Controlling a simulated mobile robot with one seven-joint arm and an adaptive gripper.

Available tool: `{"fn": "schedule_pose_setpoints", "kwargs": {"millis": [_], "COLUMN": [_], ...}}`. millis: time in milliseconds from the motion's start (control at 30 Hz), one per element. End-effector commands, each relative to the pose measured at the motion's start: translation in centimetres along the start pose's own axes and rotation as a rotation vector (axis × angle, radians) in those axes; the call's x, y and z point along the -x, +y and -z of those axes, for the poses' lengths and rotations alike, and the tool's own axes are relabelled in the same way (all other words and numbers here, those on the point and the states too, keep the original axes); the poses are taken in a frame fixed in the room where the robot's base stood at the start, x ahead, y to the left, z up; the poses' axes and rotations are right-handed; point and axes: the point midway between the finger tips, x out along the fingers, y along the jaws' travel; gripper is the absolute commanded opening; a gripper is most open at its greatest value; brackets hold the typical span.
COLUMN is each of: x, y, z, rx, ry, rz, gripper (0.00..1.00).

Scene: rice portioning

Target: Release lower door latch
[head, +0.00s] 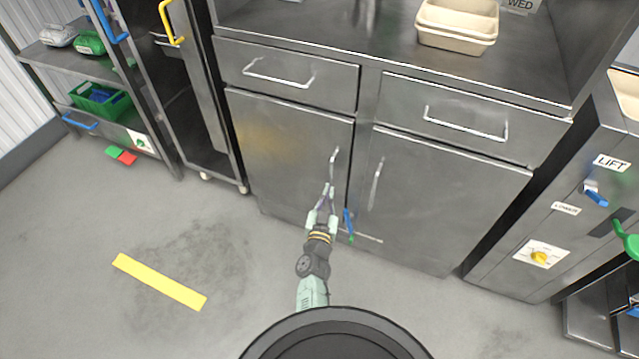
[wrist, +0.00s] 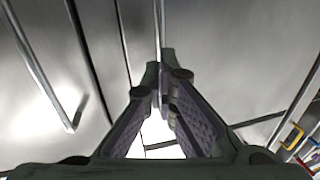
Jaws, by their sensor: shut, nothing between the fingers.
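A steel cabinet has a left door (head: 270,140) and a right door (head: 440,190), each with an upright bar handle. A small blue lever (head: 347,222) with a green end hangs low near the gap between the doors; it may be the latch, but I cannot tell. My gripper (head: 328,188) is shut and empty, its tips overlapping the lower end of the left door handle (head: 334,160) in the head view. I cannot tell whether they touch. In the wrist view the closed fingertips (wrist: 167,62) point along the steel front, and the blue lever is not clearly visible.
Two drawers (head: 285,75) sit above the doors. A dark wheeled rack (head: 195,90) stands at left.

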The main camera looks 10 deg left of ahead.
Motion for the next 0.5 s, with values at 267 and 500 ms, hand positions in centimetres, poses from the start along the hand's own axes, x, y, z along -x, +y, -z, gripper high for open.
{"fn": "schedule_pose_setpoints", "kwargs": {"millis": [267, 500], "x": [-1.2, -1.4], "y": [-2.3, -2.9], "z": [3.0, 3.7], "rx": [-0.011, -0.013], "ry": [0.053, 0.066], "rz": [0.052, 0.064], "gripper": [0.0, 0.0]}}
